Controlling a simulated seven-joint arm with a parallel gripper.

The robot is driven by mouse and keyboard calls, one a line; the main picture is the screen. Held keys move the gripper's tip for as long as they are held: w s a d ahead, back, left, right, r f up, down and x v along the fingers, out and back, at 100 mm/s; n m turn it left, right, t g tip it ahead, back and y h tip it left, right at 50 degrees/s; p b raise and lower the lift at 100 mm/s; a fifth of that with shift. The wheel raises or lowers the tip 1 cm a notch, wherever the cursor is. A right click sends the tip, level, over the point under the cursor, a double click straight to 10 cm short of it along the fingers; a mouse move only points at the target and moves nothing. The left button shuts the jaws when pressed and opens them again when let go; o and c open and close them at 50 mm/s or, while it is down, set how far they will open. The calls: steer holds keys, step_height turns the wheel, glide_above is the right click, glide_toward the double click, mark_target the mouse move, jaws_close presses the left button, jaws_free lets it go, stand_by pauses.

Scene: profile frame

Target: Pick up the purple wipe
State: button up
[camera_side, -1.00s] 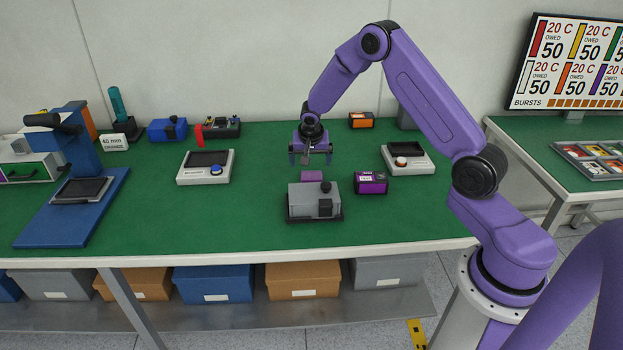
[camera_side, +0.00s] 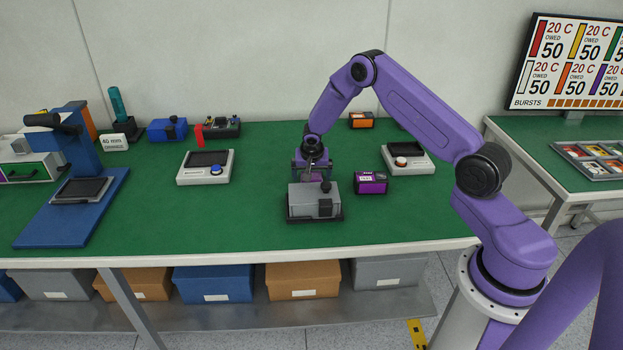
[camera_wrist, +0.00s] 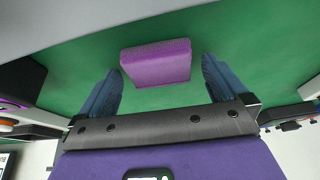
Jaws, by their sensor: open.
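The purple wipe (camera_wrist: 157,63) is a small block on the green table top. In the wrist view it lies between the two blue fingers of my gripper (camera_wrist: 161,85), with green showing on both sides, so neither finger touches it. In the side view my gripper (camera_side: 312,174) is low over the table, just behind a grey box. The wipe (camera_side: 311,180) is mostly hidden there by the gripper and the box. My gripper is open and points down.
The grey box (camera_side: 302,201) with a black knob stands directly in front of my gripper. A purple-and-black box (camera_side: 371,183) is close on the right. A white device with a red button (camera_side: 408,158) is farther right.

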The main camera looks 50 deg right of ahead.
steer(key=c, duration=1)
steer(key=shift+c, duration=0.2)
steer(key=shift+r, duration=0.45)
step_height(320, 180, up, 2)
steer(key=s+a+r, duration=0.4)
steer(key=s+r, duration=0.6)
steer(key=s, duration=0.3)
steer(key=shift+s, duration=0.2)
